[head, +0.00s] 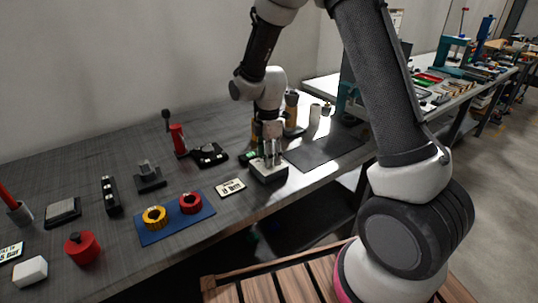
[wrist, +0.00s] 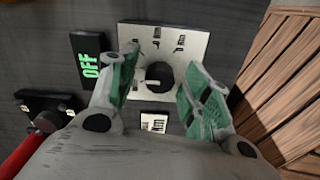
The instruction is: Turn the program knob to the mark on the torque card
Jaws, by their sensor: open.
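The program knob (wrist: 159,77) is a dark round knob on a light panel (wrist: 195,38) with several slotted marks along its top edge. In the wrist view my gripper (wrist: 158,88) is open, with one green-padded finger on each side of the knob. I cannot tell whether the pads touch it. In the head view my gripper (head: 270,150) is low over the small box with the light top (head: 268,174), and the knob is hidden there. A pale card with dark lettering (head: 230,188), likely the torque card, lies left of the box; its text is too small to read surely.
A black display reading OFF in green (wrist: 88,62) stands beside the panel. A blue mat (head: 174,222) with a yellow and a red ring is to the left. A dark mat (head: 322,148) lies clear to the right.

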